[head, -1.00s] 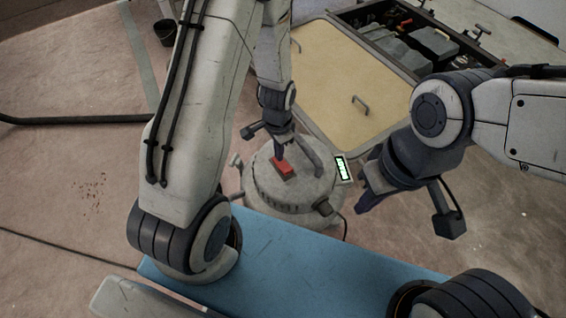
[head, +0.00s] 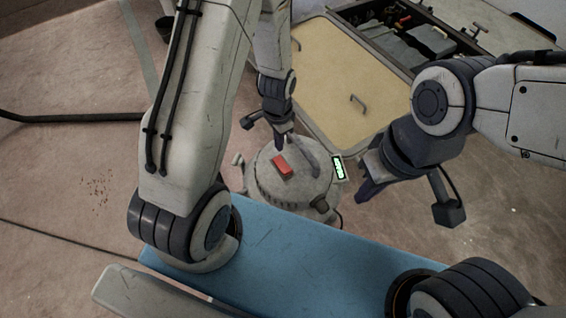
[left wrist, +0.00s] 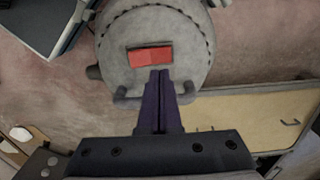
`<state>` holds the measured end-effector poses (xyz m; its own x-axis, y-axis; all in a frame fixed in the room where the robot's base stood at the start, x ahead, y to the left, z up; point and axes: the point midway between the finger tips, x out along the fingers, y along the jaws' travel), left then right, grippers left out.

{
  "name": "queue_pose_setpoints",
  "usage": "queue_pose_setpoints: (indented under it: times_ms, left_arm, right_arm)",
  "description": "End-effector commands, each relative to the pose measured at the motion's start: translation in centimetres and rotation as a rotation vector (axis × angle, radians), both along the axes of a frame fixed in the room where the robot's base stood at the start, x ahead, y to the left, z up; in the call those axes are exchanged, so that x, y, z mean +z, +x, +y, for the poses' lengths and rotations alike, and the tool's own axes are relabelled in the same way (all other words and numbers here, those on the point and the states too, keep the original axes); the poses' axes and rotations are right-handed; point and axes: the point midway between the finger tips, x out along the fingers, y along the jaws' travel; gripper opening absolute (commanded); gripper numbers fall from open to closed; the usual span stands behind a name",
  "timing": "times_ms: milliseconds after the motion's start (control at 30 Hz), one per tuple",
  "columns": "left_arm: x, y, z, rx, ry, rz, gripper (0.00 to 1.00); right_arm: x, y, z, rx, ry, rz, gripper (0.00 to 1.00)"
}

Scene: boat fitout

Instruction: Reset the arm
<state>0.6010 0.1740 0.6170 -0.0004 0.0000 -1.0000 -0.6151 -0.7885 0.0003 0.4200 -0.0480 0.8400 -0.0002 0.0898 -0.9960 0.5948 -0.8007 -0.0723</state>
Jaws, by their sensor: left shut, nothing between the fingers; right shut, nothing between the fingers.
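My left gripper (head: 284,138) is shut and empty, just above the round grey machine (head: 268,188) in the head view. A red block or button (head: 281,164) is on top of the machine, a little apart from the fingertips. In the left wrist view my left gripper (left wrist: 161,75) points at the machine (left wrist: 190,30), with its shut fingertips just short of the red piece (left wrist: 150,56). My right gripper (head: 366,188) is shut and empty to the right of the machine, over the floor.
A lit green display (head: 338,167) is at the machine's right side. Behind stands a tan panel (head: 330,75) with a handle, and an open dark drawer (head: 405,35) holding grey items. The left floor is mostly clear.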

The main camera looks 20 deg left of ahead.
Motion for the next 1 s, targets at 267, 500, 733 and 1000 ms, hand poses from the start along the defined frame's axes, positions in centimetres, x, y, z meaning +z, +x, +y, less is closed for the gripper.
queue_pose_setpoints:
  times_ms: [267, 500, 733, 1000]
  left_arm:
    - [-0.1, 0.0, 0.0, 0.000, 0.000, 0.000, 0.00]
    - [2.1, -0.1, -1.5, -0.003, -0.002, -0.011, 0.00]
    - [10.9, -3.6, -7.8, 0.004, -0.023, -0.029, 0.00]
    - [18.5, -11.5, -12.0, 0.018, -0.062, -0.020, 0.00]
  right_arm:
    - [0.0, 0.0, 0.0, 0.000, 0.000, 0.000, 0.00]
    - [0.0, 0.0, 0.0, 0.000, 0.000, 0.000, 0.00]
    - [0.0, 0.0, 0.0, 0.000, 0.000, 0.000, 0.00]
    - [-0.1, 0.0, 0.0, 0.000, 0.000, 0.000, 0.00]
